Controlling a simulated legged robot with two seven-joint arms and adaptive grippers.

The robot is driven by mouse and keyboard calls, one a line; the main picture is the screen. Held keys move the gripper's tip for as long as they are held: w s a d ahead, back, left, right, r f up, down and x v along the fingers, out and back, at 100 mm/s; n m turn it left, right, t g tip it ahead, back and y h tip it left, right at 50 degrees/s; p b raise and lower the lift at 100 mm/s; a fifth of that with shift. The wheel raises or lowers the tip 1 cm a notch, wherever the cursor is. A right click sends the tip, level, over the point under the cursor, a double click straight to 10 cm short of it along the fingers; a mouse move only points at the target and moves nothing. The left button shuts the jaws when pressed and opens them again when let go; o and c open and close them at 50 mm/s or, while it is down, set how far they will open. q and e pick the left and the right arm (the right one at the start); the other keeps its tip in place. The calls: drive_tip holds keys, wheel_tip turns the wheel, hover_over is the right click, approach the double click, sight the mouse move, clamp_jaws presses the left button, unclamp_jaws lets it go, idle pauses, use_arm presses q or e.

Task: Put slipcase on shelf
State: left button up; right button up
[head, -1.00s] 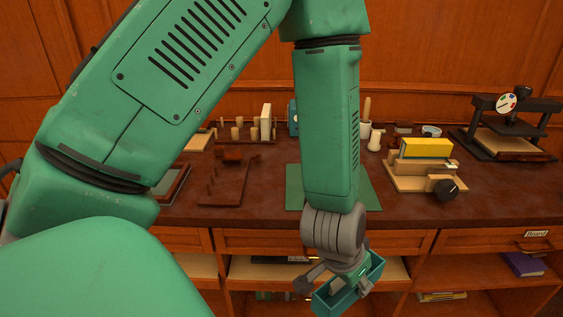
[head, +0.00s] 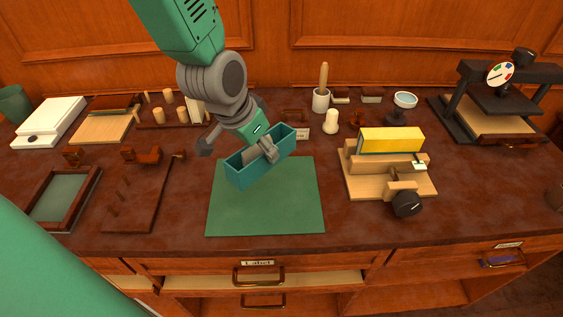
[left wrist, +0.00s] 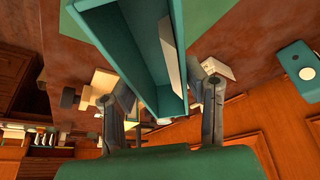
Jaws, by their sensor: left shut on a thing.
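The slipcase is a teal open-sided box (head: 241,175), tilted, with its open side facing up in the head view. My left gripper (head: 262,150) is shut on it. It is over the back of the green mat (head: 265,208); whether it touches the mat is hard to tell. In the left wrist view the slipcase (left wrist: 122,42) lies between the two grey fingers (left wrist: 162,105), with a pale strip along its inside. The shelf (head: 330,305) shows only partly, as open compartments under the worktop. My right gripper is not in view.
A wooden fixture (head: 388,180) with a yellow block and black knob stands right of the mat. A black press (head: 500,95) is at the far right. Wooden racks (head: 135,195) and a framed tray (head: 62,197) lie left. The mat's front is clear.

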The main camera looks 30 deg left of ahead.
use_arm(q)
drive_tip(key=shift+w+d+f, duration=0.1)
drive_tip(key=shift+w+f, duration=0.05)
drive_tip(key=shift+f, duration=0.05)
drive_tip(key=f, duration=0.6)
drive_tip(key=f+b, duration=0.1)
drive_tip(key=f, duration=0.2)
drive_tip(key=shift+a, duration=0.35)
drive_tip(key=shift+d, duration=0.45)
drive_tip(key=o, duration=1.2)
drive_tip(key=shift+f, duration=0.1)
drive_tip(key=shift+a, duration=0.2)
drive_tip(key=shift+a, duration=0.1)
